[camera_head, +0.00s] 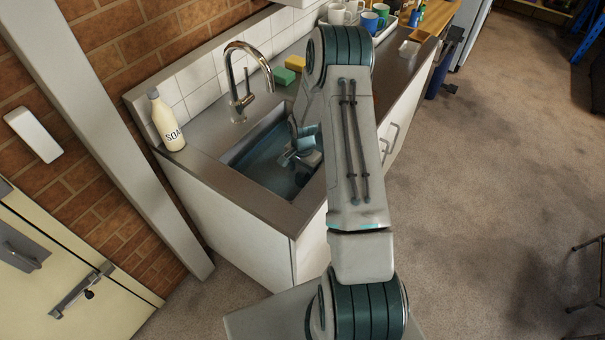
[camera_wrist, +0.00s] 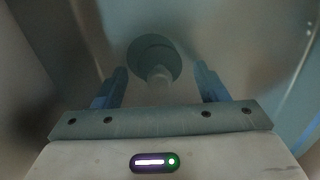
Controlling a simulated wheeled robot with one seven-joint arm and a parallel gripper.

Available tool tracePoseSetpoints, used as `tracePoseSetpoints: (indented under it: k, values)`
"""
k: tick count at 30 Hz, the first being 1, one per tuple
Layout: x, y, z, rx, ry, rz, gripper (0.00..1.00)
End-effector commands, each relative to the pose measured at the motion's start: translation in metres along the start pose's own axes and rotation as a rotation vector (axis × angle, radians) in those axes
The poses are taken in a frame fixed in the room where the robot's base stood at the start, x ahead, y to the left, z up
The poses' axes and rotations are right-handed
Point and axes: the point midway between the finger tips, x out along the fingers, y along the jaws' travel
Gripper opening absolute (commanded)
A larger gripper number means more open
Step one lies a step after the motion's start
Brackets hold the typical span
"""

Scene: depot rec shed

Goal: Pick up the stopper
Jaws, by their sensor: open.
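A round grey-green stopper (camera_wrist: 152,52) with a paler knob lies at the bottom of the sink in the wrist view. My gripper (camera_wrist: 160,88) is open, with one blue finger to each side of the knob. The fingers look clear of it; how far above it they are, I cannot tell. In the head view my gripper (camera_head: 288,156) reaches down into the sink (camera_head: 238,148), which seems to hold bluish water. The stopper cannot be made out in that view, and my arm covers the sink's right side.
A chrome tap (camera_head: 240,85) stands behind the sink. A soap bottle (camera_head: 166,120) is on the left of the counter. Green (camera_head: 283,76) and yellow (camera_head: 295,63) sponges lie at the back. Several mugs (camera_head: 369,20) stand beyond my arm. The floor at right is mostly clear.

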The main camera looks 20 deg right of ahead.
Motion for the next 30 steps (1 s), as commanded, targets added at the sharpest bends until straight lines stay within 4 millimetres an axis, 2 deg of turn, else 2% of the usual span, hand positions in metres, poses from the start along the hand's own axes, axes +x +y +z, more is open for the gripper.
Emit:
tracePoseSetpoints:
  k: [8,13,23,30]
  values:
    - [0.003,0.000,0.000,-0.001,0.001,0.000,0.67]
    - [0.003,0.000,0.000,0.000,0.001,0.000,0.22]
    - [0.002,0.000,0.000,0.000,0.001,0.000,0.21]
    - [-0.013,-0.001,-0.001,-0.001,0.003,-0.002,0.21]
